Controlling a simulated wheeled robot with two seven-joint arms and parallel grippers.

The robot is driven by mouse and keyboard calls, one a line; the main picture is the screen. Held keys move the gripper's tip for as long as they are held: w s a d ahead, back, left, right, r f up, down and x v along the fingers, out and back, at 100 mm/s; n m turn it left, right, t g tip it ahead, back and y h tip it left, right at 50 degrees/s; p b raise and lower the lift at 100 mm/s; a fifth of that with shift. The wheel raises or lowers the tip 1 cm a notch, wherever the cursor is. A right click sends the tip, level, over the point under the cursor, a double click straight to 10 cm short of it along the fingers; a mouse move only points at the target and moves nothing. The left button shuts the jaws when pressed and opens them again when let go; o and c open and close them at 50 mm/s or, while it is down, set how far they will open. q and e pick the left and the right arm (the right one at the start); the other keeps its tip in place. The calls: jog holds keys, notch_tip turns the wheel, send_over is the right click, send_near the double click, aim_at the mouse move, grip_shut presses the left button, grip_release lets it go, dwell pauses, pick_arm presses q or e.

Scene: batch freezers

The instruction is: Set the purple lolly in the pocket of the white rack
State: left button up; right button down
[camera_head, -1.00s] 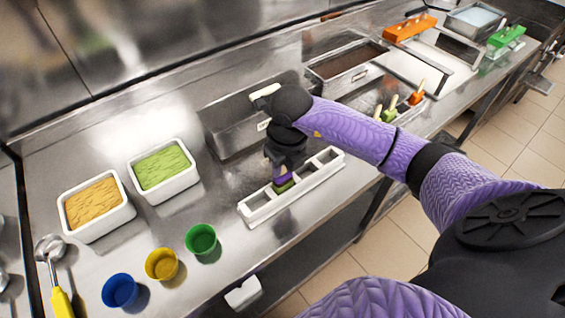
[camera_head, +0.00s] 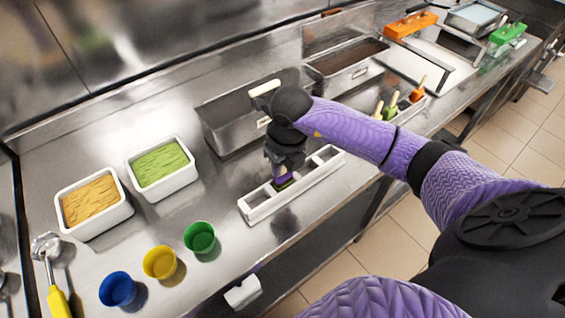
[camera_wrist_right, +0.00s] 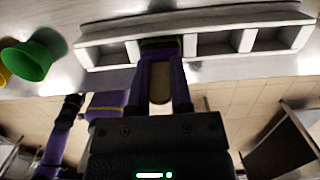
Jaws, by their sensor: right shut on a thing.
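The white rack (camera_head: 302,192) lies on the steel counter and has open pockets in a row. My right gripper (camera_head: 282,176) is over its middle and points down. It is shut on a lolly, whose tan stick (camera_wrist_right: 160,84) shows between the purple fingers in the wrist view. A green band (camera_head: 284,184) shows below the fingers, at the rack's middle pocket; the rest of the lolly is largely hidden. I cannot tell how deep it sits. The rack (camera_wrist_right: 248,41) also crosses the top of the wrist view. My left gripper is not in view.
Blue (camera_head: 117,291), yellow (camera_head: 159,263) and green (camera_head: 200,238) cups stand left of the rack. Two white tubs (camera_head: 160,195) hold orange and green contents. A steel pan (camera_head: 225,135) stands close behind the gripper. Several lollies (camera_head: 390,108) stand at the right.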

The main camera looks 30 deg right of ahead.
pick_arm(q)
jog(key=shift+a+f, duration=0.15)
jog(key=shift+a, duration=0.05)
pick_arm(e)
jog(key=shift+f, duration=0.2)
jog(key=shift+c, duration=2.2)
grip_release()
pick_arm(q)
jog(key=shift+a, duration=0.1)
pick_arm(e)
jog(key=shift+r, duration=0.1)
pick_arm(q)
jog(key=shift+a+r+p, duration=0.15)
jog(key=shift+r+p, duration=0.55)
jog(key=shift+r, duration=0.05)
pick_arm(e)
notch_tip(320, 180, up, 10)
jog(key=s, duration=0.1)
